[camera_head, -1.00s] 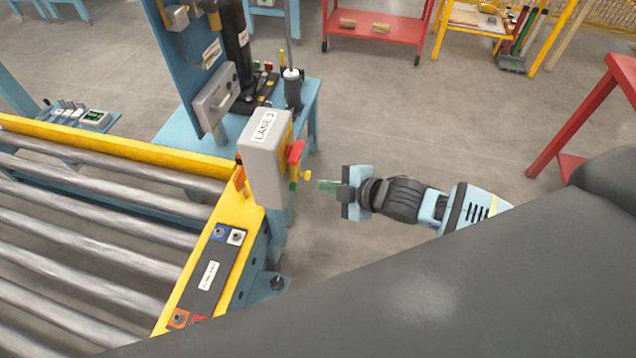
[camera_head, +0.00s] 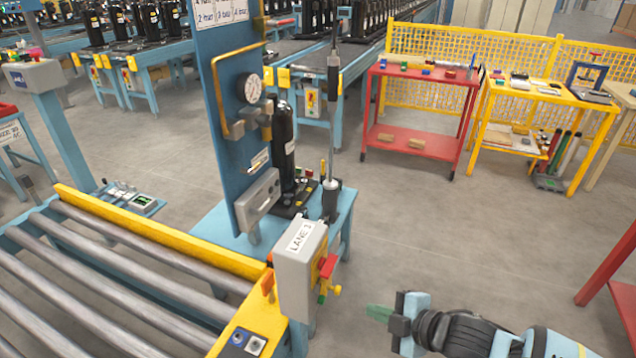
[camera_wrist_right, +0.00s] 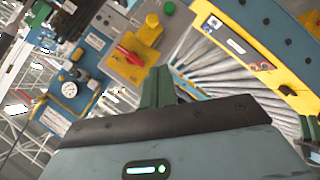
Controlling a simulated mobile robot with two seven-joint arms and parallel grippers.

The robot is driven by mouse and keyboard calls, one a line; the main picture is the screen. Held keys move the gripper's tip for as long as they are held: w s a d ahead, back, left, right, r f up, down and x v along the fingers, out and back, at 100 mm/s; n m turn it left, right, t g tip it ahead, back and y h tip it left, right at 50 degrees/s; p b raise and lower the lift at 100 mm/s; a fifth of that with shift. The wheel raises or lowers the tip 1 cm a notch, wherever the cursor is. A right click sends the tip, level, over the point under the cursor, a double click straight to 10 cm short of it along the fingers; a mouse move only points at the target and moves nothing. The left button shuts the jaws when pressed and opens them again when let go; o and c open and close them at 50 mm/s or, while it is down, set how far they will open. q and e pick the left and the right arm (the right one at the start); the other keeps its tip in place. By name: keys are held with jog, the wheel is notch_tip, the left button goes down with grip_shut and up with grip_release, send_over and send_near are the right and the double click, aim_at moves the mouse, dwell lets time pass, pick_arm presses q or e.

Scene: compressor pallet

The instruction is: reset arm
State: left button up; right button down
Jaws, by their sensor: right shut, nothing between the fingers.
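My right gripper (camera_head: 380,313) is at the lower right of the head view, its green fingers pointing left toward the lane box. The fingers are shut with nothing between them. They are apart from the grey LANE 3 box (camera_head: 301,268), which has red, yellow and green controls on its right side. In the right wrist view the shut green fingers (camera_wrist_right: 158,88) stand in the middle, with the box's red lever (camera_wrist_right: 128,54) beyond them.
A roller conveyor (camera_head: 120,255) with a yellow rail lies at the left. A blue panel (camera_head: 226,120) with a gauge stands behind the box. A red cart (camera_head: 419,140) and a yellow table (camera_head: 548,100) stand at the back. Open floor lies between.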

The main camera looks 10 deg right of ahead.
pick_arm(q)
jog(key=shift+w+a+r+p, duration=0.15)
jog(key=shift+w+r+p, duration=0.45)
jog(key=shift+r, duration=0.2)
pick_arm(e)
jog(key=s+f+m+h, duration=0.1)
jog(key=s+f+m, duration=0.4)
jog(key=s, duration=0.3)
jog(key=s+f+m+g+h, duration=0.1)
jog(key=s+f+m+h, duration=0.1)
jog(key=s+f+m, duration=0.3)
jog(key=s+f+m+h, duration=0.1)
jog(key=s+f+m, duration=0.4)
jog(key=s, duration=0.8)
jog(key=shift+a+f+m+h, duration=0.2)
jog(key=shift+f+m+h, duration=0.2)
jog(key=shift+f, duration=0.25)
